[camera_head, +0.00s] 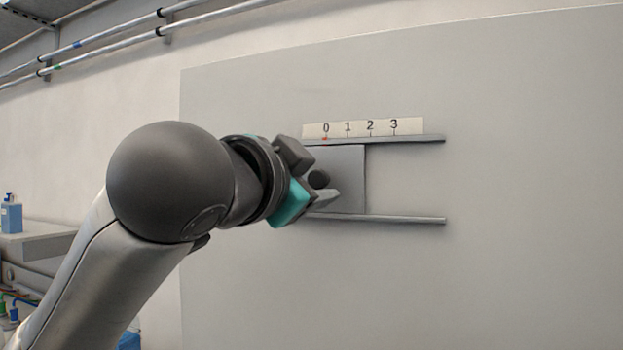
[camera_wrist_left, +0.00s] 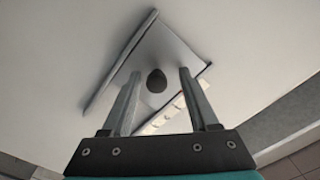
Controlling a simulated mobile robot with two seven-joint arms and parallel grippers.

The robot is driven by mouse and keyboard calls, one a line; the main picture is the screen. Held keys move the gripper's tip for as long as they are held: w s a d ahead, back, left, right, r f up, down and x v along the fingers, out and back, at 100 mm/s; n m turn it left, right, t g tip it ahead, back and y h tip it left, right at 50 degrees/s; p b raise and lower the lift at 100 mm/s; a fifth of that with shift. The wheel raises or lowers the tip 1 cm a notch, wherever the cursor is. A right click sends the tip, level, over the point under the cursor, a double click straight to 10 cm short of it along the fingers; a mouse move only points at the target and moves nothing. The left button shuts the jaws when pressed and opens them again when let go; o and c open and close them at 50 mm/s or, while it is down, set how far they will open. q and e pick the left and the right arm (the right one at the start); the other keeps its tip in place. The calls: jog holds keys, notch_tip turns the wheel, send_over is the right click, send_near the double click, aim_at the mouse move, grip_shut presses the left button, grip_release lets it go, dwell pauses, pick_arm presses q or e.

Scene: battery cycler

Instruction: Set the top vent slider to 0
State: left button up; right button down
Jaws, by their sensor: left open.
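The vent slider is a grey square plate (camera_head: 348,185) between two horizontal rails, with a dark round knob (camera_head: 318,179) on it. A pale scale strip (camera_head: 410,126) above reads 0, 1, 2, 3, with a small red mark under 0. The knob stands close below the 0, and the plate's left part is hidden by my gripper. My left gripper (camera_head: 321,177) is open at the plate, one finger above and one below the knob. In the left wrist view the knob (camera_wrist_left: 157,80) shows between the fingers, with gaps on both sides. My right gripper is not in view.
The upper rail (camera_head: 425,139) and lower rail (camera_head: 420,220) stand out from a large flat grey panel (camera_head: 530,200). The panel to the right is clear. A bench with a blue bottle (camera_head: 11,215) is at the far left. Pipes run along the wall at the top left.

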pick_arm(q)
jog(key=shift+s, duration=0.1)
jog(key=shift+s, duration=0.2)
jog(key=b+v, duration=0.4)
jog(key=v, duration=1)
jog(key=shift+s, duration=0.35)
jog(key=shift+a+r, duration=0.1)
jog(key=shift+a, duration=0.05)
